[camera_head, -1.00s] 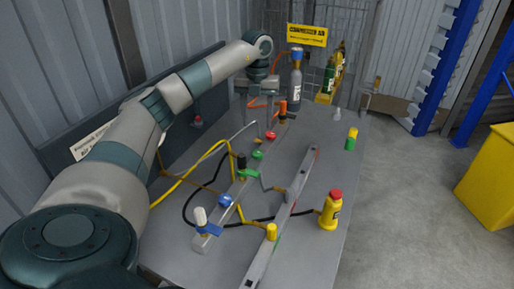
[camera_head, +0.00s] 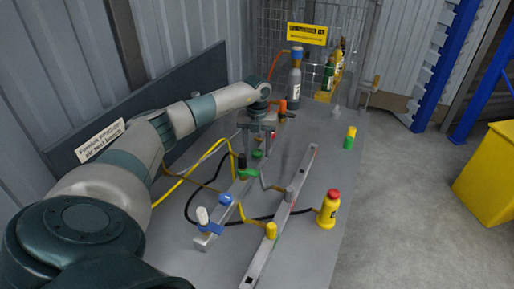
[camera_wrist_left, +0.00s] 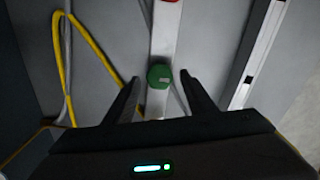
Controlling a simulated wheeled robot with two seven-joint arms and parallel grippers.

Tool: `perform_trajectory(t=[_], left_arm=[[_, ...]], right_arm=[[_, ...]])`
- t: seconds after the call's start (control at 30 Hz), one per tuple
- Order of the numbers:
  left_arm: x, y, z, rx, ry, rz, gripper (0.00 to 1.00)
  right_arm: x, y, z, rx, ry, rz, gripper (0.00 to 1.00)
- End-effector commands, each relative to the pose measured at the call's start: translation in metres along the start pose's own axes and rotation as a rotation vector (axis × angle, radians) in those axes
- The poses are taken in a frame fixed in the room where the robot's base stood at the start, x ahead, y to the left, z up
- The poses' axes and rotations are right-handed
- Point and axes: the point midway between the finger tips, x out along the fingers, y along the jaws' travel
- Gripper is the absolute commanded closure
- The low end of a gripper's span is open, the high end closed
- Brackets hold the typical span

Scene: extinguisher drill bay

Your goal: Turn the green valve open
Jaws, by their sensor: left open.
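A round green knob (camera_head: 257,155) sits on the grey rail on the bench. It also shows in the left wrist view (camera_wrist_left: 160,76), with a pale mark on its face. My left gripper (camera_head: 257,148) points down over the round knob. In the wrist view its open fingers (camera_wrist_left: 160,80) lie either side of the knob, with gaps visible. My right gripper is not in view.
A red knob (camera_head: 272,137) and a blue knob (camera_head: 225,200) flank the green parts. Yellow and black hoses (camera_head: 190,180) run left of the rail.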

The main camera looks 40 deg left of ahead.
Motion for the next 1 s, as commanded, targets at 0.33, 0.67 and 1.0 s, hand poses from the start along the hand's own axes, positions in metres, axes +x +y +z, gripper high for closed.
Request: perform_trajectory(t=[0.33, 0.67, 1.0], left_arm=[[0.0, 0.0, 0.0, 0.0, 0.0, 0.0, 0.85], [-0.001, 0.0, 0.0, -0.016, 0.0, 0.0, 0.91], [-0.001, 0.0, 0.0, -0.15, 0.0, 0.0, 0.91]], right_arm=[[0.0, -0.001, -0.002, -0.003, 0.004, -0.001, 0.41], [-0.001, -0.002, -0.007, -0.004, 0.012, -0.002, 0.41], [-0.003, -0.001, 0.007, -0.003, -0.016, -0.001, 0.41]])
